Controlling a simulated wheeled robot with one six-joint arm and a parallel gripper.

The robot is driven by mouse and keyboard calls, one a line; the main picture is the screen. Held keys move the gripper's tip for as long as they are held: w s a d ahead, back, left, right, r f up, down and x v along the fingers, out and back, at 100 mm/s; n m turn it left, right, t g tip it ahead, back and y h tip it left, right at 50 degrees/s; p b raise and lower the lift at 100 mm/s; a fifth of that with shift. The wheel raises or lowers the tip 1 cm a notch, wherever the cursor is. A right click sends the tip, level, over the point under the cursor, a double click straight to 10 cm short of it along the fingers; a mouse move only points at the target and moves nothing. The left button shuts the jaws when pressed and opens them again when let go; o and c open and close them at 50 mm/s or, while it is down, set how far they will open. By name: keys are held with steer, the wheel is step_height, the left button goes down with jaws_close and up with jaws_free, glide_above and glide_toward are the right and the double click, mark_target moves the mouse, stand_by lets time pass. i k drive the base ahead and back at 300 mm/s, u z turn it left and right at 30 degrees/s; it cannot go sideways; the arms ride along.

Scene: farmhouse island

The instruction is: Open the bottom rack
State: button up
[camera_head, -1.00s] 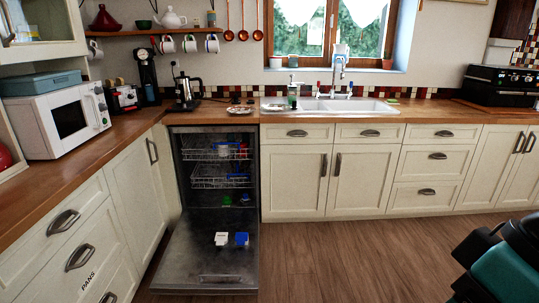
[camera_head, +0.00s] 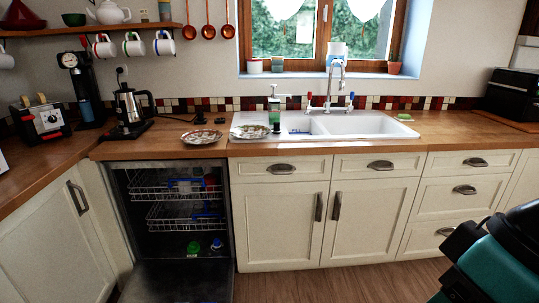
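The dishwasher (camera_head: 125,215) stands open under the counter at the left, its door (camera_head: 180,283) folded down and cut off by the picture's lower edge. Its bottom rack (camera_head: 165,222) is a wire basket inside the cavity, with a blue part at its right; it appears pushed in. The top rack (camera_head: 150,188) sits above it and holds a red item and a pale item at the right. My gripper is not in view; a dark and teal part of my arm shows at the lower right, away from the dishwasher.
A green-capped item (camera_head: 193,249) and a blue-and-white item (camera_head: 216,245) lie low in the dishwasher. Closed cabinets (camera_head: 278,222) stand to its right, with a sink (camera_head: 345,124) above. Plates (camera_head: 202,136) lie on the counter. Wooden floor (camera_head: 375,282) shows clear in front.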

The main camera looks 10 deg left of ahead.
mark_target(220, 218)
steer(key=i, duration=2.9)
steer(key=u, duration=3.2)
